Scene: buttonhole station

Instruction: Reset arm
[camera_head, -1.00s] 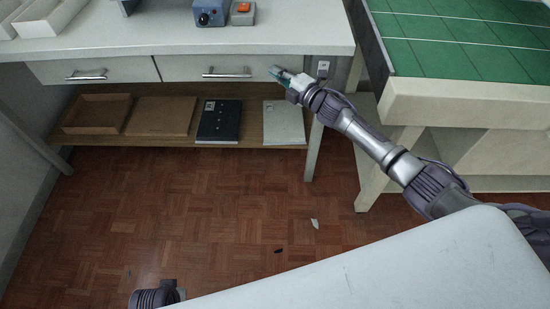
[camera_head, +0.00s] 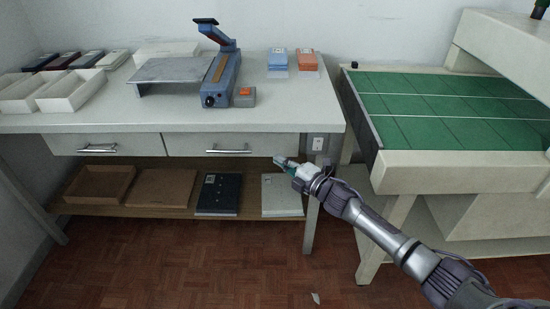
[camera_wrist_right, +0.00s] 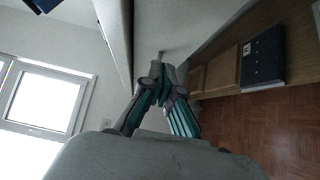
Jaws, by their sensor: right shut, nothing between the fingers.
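My right gripper (camera_head: 281,162) is shut and empty, in front of the right end of the desk's drawer front in the head view. Its arm reaches in from the lower right. In the right wrist view its teal-padded fingers (camera_wrist_right: 163,85) come together at the tips, with nothing seen between them. My left gripper is not in view.
A white desk (camera_head: 120,121) carries a blue press (camera_head: 221,75), a small box with an orange button (camera_head: 244,97) and several trays. The shelf below (camera_head: 120,208) holds boxes and binders. A green-topped table (camera_head: 425,178) stands right.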

